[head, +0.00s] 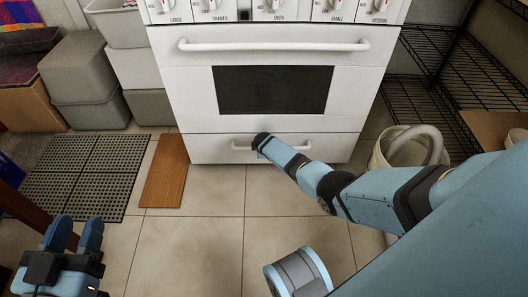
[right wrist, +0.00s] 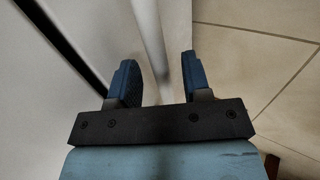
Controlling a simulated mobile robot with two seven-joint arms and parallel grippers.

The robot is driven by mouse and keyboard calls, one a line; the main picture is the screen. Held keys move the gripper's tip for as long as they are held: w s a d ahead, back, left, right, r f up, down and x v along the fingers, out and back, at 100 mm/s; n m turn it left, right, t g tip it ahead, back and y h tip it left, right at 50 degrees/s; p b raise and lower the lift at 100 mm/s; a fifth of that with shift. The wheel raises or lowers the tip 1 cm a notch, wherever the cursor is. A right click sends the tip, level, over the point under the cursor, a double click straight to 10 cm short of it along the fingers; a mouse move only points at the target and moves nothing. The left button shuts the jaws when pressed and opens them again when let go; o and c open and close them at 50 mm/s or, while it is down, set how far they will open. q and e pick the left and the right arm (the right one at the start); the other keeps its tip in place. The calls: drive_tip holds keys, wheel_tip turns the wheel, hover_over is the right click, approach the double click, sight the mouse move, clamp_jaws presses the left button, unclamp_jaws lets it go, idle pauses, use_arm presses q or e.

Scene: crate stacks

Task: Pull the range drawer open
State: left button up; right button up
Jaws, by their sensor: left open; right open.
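The white range (head: 185,75) stands ahead, with its drawer (head: 212,155) at the bottom, below the oven door. The drawer looks closed, its front flush under the door. Its white bar handle (head: 295,147) is partly hidden by my right arm. My right gripper (head: 258,143) is at the handle's middle. In the right wrist view, its fingers (right wrist: 158,68) are open on either side of the handle bar (right wrist: 150,35), with visible gaps. My left gripper (head: 76,232) is open and empty over the floor at lower left.
Grey bins (head: 85,70) stand left of the range. A black rubber mat (head: 85,170) and a wooden board (head: 166,172) lie on the floor there. A white bucket (head: 408,150) and black wire shelving (head: 455,85) are at right. The tiles before the drawer are mostly clear.

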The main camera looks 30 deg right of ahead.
clamp_jaws()
drive_tip(key=shift+s, duration=0.1)
